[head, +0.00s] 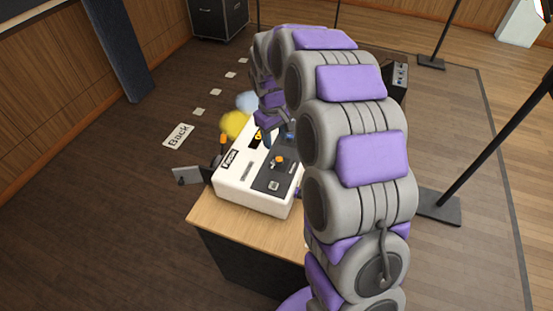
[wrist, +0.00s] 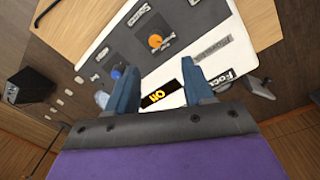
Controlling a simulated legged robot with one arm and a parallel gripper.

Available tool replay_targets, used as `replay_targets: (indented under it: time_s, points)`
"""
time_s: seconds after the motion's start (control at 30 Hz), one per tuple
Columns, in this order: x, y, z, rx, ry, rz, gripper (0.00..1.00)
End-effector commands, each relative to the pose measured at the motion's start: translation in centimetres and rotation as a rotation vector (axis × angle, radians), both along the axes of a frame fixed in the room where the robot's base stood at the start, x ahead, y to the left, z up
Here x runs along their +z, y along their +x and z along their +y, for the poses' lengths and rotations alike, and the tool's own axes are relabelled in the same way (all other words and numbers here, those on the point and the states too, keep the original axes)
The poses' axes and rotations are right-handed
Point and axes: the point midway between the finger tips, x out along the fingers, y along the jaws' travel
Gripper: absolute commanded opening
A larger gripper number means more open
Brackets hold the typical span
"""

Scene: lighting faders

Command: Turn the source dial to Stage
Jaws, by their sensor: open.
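A white control console (head: 240,198) stands on a wooden table, with dark panels on top. An orange dial (head: 279,160) sits on one dark panel; it also shows in the wrist view (wrist: 155,41), upper middle, with small labels around it too small to read. I cannot tell which label it points at. A blue knob (wrist: 115,74) sits on another panel to its left.
The wooden table (head: 205,212) has a bare front edge. Yellow and pale blue round blurs (head: 234,123) show behind the console. A "Back" floor label (head: 178,135) and a black speaker (head: 219,18) are further off. My arm hides the console's right side.

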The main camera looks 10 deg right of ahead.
Motion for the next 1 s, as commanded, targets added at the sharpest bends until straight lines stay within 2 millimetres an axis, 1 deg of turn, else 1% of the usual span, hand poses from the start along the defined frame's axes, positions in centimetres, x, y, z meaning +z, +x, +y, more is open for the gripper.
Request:
replay_targets:
  time_s: [0.03, 0.2, 0.4, 0.5, 0.6, 0.7, 0.97, 1.0]
  points:
    - [-1.4, -0.1, -0.2, 0.0, 0.001, 0.005, 0.52]
    - [-4.8, -0.1, -0.5, -0.001, 0.005, 0.007, 0.52]
    - [-8.1, 0.1, -0.4, 0.0, 0.0, 0.001, 0.52]
    - [-9.3, 0.1, -0.4, 0.0, 0.0, 0.001, 0.52]
    - [-10.0, 0.2, -0.4, 0.0, 0.0, 0.0, 0.52]
    - [-10.4, 0.2, -0.6, 0.0, 0.0, -0.001, 0.52]
    - [-10.5, 0.2, -0.7, -0.001, 0.003, -0.001, 0.52]
    - [-10.5, 0.2, -0.7, -0.001, 0.003, -0.001, 0.5]
